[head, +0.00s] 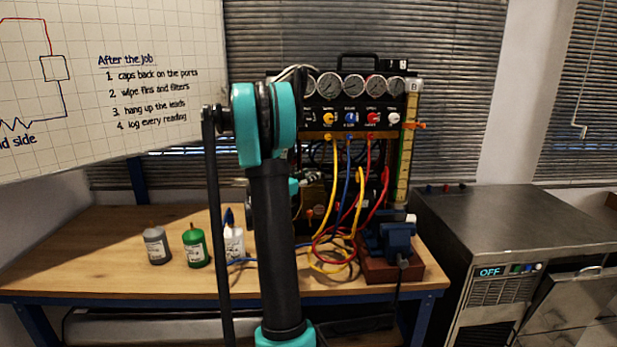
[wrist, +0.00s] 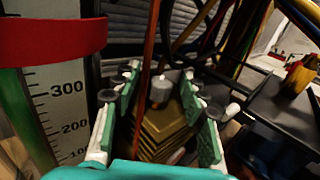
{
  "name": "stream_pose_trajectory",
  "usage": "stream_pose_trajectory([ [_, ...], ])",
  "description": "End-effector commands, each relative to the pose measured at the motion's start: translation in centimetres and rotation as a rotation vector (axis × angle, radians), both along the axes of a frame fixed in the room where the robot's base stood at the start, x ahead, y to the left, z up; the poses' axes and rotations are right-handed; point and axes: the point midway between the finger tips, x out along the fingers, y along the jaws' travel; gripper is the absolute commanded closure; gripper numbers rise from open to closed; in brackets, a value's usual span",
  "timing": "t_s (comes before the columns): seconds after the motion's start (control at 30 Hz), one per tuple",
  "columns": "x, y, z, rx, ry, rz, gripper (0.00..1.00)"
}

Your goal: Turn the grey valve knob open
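In the wrist view, a grey knob (wrist: 161,89) stands on a stepped brass-coloured block (wrist: 165,128). My gripper (wrist: 161,84) is open, with one teal finger to the left of the knob and one to the right. Gaps show between the knob and both fingers, and nothing is held. In the head view, the gauge rig (head: 352,118) stands at the back of the workbench, with several gauges and coloured knobs along its top. My arm covers its left side there, and I cannot make out the grey knob in that view.
A red-banded, scaled cylinder (wrist: 60,95) stands close to the left of my gripper. Hoses (wrist: 205,30) hang behind the knob. The bench's front left is clear.

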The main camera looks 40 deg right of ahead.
Motion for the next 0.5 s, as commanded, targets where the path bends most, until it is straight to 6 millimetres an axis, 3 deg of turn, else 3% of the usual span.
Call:
stream_pose_trajectory([
  [0.03, 0.00, 0.01, 0.00, 0.000, 0.000, 0.000, 0.62],
  [0.33, -0.01, 0.03, 0.00, 0.000, 0.000, 0.000, 0.99],
  [0.5, -0.03, 0.02, -0.01, 0.000, 0.000, 0.002, 1.00],
])
